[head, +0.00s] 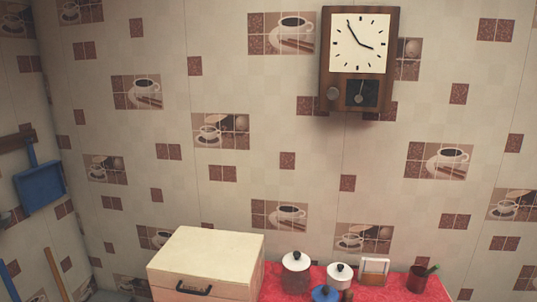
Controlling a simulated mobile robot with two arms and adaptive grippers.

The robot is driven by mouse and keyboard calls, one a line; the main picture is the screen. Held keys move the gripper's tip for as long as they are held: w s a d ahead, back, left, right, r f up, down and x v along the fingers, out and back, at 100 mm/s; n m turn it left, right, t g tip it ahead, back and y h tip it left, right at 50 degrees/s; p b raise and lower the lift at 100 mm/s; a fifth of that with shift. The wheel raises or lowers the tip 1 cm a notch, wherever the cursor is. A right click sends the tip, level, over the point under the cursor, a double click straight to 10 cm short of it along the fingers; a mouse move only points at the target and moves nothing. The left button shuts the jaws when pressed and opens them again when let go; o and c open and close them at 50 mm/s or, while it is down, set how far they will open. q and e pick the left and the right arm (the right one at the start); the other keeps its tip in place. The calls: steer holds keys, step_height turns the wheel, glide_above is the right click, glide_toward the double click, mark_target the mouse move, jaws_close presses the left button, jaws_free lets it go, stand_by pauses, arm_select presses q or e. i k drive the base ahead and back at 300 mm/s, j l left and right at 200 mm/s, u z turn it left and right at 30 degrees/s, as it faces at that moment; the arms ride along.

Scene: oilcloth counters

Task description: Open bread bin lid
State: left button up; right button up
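The bread bin (201,270) is a pale wooden box at the bottom left of the head view. Its lid (213,251) looks shut, with a flat pale top. A dark handle (194,289) sits on its front face near the lower picture edge. The bottom of the bin is cut off by the picture edge. Neither of my grippers is in view.
A red patterned oilcloth (390,288) covers the counter right of the bin. A clock (360,50) hangs above.

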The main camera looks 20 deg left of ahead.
mark_target(202, 262)
steer(key=u, duration=1.3)
steer(key=k+j+z, duration=0.1)
steer(key=j+z, duration=0.15)
steer(key=z, duration=0.15)
steer(key=k+j+z, duration=0.15)
steer(key=z, duration=0.3)
steer(key=k+j+z, duration=0.2)
steer(key=z, duration=0.2)
